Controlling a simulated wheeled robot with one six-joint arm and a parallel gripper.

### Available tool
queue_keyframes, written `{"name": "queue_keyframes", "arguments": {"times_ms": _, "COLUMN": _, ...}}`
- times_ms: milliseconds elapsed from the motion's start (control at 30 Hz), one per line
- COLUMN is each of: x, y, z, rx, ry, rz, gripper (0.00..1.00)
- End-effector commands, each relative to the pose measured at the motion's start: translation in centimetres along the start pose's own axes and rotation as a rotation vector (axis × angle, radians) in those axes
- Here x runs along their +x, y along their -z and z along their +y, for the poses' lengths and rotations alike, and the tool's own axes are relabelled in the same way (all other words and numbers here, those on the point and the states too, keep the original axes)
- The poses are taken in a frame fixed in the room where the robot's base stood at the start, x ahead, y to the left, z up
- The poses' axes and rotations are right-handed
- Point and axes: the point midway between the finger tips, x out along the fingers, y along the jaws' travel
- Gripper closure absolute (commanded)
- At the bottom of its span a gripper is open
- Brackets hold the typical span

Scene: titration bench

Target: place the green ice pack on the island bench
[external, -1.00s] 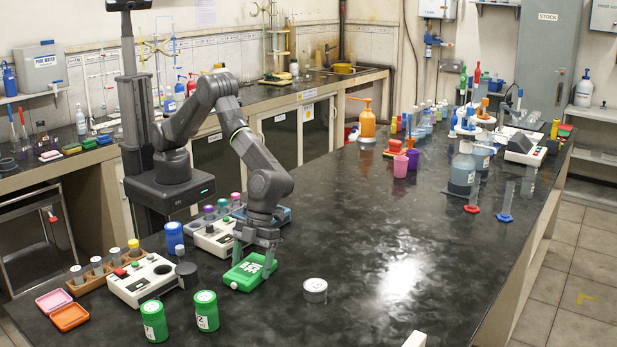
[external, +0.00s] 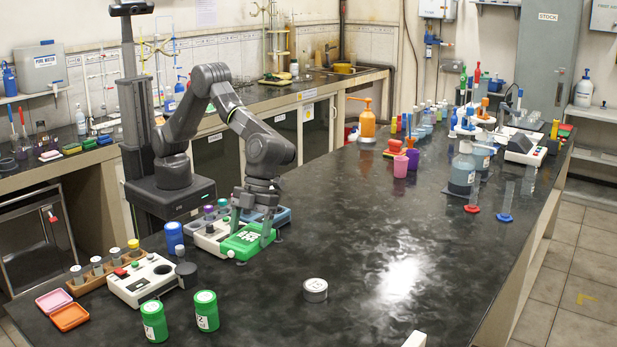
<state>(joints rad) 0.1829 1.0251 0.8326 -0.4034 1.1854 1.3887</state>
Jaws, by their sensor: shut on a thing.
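The green ice pack (external: 245,242) is a flat green slab with white markings and a pale cap at its lower left. My gripper (external: 254,232) points down over it and is shut on it, with a finger on either side. The pack is beside a white stirrer-like device and overlaps it in the picture. I cannot tell whether the pack touches the bench or is slightly above it. The island bench (external: 390,235) is a long dark, glossy top that runs from the front left to the back right.
A white device (external: 210,236) is close left of the pack. The bench's middle is clear.

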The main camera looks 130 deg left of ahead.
Motion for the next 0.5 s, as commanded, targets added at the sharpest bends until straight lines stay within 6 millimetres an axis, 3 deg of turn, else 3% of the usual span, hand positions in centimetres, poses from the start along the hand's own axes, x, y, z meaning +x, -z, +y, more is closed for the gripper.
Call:
{"name": "queue_keyframes", "arguments": {"times_ms": 167, "x": -0.8, "y": 0.2, "z": -0.1, "rx": -0.003, "ry": 0.002, "rz": 0.0, "gripper": 0.58}}
{"name": "queue_keyframes", "arguments": {"times_ms": 267, "x": -1.3, "y": -1.0, "z": -0.6, "rx": -0.022, "ry": 0.01, "rz": 0.0, "gripper": 0.58}}
{"name": "queue_keyframes", "arguments": {"times_ms": 367, "x": -2.3, "y": -3.6, "z": -1.7, "rx": -0.069, "ry": 0.029, "rz": 0.0, "gripper": 0.58}}
{"name": "queue_keyframes", "arguments": {"times_ms": 500, "x": -4.9, "y": -9.8, "z": -3.6, "rx": -0.173, "ry": 0.074, "rz": 0.0, "gripper": 0.58}}
